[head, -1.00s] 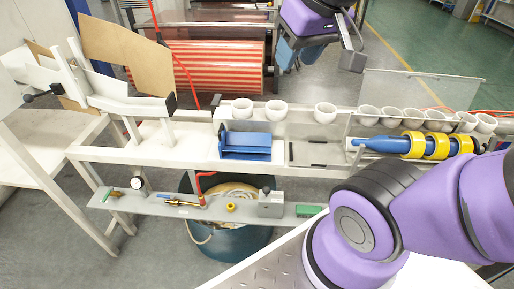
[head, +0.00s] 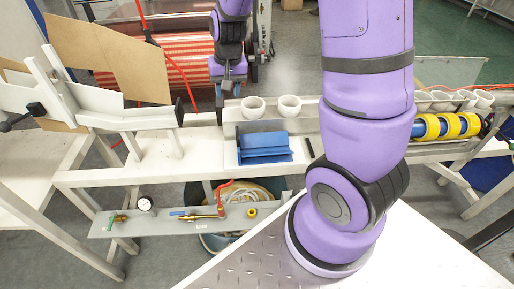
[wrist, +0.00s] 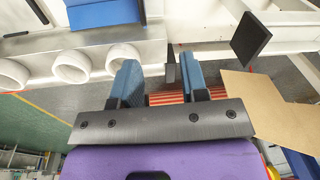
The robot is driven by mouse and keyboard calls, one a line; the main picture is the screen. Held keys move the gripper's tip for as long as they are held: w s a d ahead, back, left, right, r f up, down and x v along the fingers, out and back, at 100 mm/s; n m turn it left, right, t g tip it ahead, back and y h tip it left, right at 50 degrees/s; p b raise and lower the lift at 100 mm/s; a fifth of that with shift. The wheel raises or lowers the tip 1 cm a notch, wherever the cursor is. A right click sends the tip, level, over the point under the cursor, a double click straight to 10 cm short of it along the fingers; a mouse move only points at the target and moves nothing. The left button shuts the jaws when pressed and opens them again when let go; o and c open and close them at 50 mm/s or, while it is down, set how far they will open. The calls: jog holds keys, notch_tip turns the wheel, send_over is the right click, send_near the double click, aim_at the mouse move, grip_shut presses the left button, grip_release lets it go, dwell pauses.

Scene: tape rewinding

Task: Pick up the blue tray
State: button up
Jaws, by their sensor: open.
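The blue tray (head: 264,153) sits on the white bench just right of the middle of the bench's left part, with its raised back wall showing. My gripper (head: 224,97) is open and empty, behind and to the left of the tray, apart from it. In the wrist view the two blue fingers of my gripper (wrist: 160,80) stand apart with nothing between them. Part of the blue tray (wrist: 103,14) shows at the top of that view, cut off by the edge.
White cups (head: 253,108) stand behind the tray; they also show in the wrist view (wrist: 122,58). A brown board on a stand (head: 141,62) is left of my gripper. Yellow rings (head: 443,126) on a blue roller lie right. My upper arm covers the bench right of the tray.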

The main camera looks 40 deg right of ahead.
jog(key=m+g, duration=0.1)
send_over(237, 131)
notch_tip(237, 131, down, 11)
jog(key=shift+m+h, duration=0.3)
jog(key=f, duration=0.6)
jog(key=shift+w+a, duration=0.15)
jog(key=shift+a, duration=0.05)
jog(key=f, duration=0.4)
jog(key=shift+s+d, duration=0.2)
jog(key=shift+s, duration=0.05)
jog(key=shift+f, duration=0.65)
grip_shut()
